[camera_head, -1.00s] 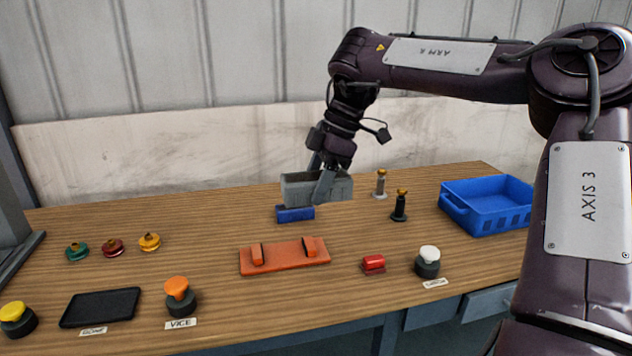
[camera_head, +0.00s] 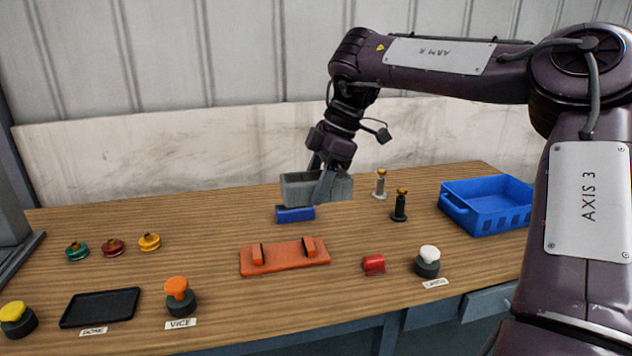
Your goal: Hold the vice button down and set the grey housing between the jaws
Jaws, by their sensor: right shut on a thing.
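The grey housing (camera_head: 299,190) is an open-topped box held above the blue block near the back of the table. My right gripper (camera_head: 322,185) is shut on the housing's wall, with one finger showing on its near side. The orange vice (camera_head: 284,262) lies in front of it, with two upright jaws standing apart and nothing between them. The vice button (camera_head: 178,291) is an orange cap on a dark base, left of the vice, behind the VICE label; nothing touches it. My left gripper is not in view.
A blue block (camera_head: 295,214) lies below the housing. A blue crate (camera_head: 487,208) stands at the right. A red part (camera_head: 374,264) and a white button (camera_head: 428,257) are right of the vice. A dark tray (camera_head: 101,307), yellow button (camera_head: 17,317) and several spools are left. Two posts stand behind.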

